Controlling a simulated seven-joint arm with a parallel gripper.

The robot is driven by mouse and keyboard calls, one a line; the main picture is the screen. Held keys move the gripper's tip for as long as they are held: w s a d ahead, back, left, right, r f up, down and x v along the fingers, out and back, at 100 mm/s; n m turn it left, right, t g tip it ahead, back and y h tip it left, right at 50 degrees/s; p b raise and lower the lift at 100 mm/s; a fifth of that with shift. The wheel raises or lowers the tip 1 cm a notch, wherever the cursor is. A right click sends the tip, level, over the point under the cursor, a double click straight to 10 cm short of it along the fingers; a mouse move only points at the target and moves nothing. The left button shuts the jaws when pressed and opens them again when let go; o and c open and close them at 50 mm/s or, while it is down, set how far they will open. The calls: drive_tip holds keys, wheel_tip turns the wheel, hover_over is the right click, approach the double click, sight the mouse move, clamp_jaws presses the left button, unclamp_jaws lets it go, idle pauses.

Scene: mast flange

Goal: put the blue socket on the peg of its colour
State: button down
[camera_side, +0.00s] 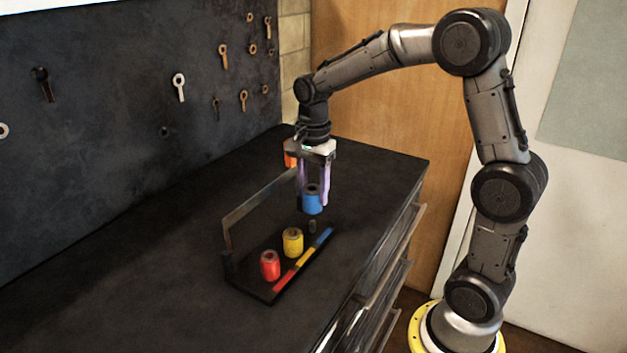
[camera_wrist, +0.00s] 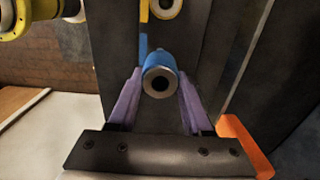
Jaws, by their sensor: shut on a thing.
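The blue socket (camera_side: 313,201) is held between the two purple fingers of my gripper (camera_side: 313,192), which is shut on it. It hangs upright above the far end of the peg rack, apart from it. A short dark peg (camera_side: 312,227) stands bare just below the socket, beside the blue part of the colour strip (camera_side: 323,237). In the wrist view the blue socket (camera_wrist: 160,78) sits between the fingertips (camera_wrist: 158,88) with its round opening facing the camera; the peg is hidden there.
A yellow socket (camera_side: 293,242) and a red socket (camera_side: 270,265) stand on the rack (camera_side: 262,293). A thin raised bar (camera_side: 258,199) runs along the rack's back side. Tools hang on the dark wall board (camera_side: 120,90). The bench top (camera_side: 190,310) left of the rack is clear.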

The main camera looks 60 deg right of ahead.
sight(313, 212)
drive_tip(key=shift+f, duration=1)
drive_tip(key=shift+f, duration=2.15)
idle(0.7)
drive_tip(key=shift+c, duration=1.3)
unclamp_jaws()
drive_tip(key=shift+r, duration=0.1)
wheel_tip(313, 212, up, 14)
drive_tip(key=shift+f, duration=0.2)
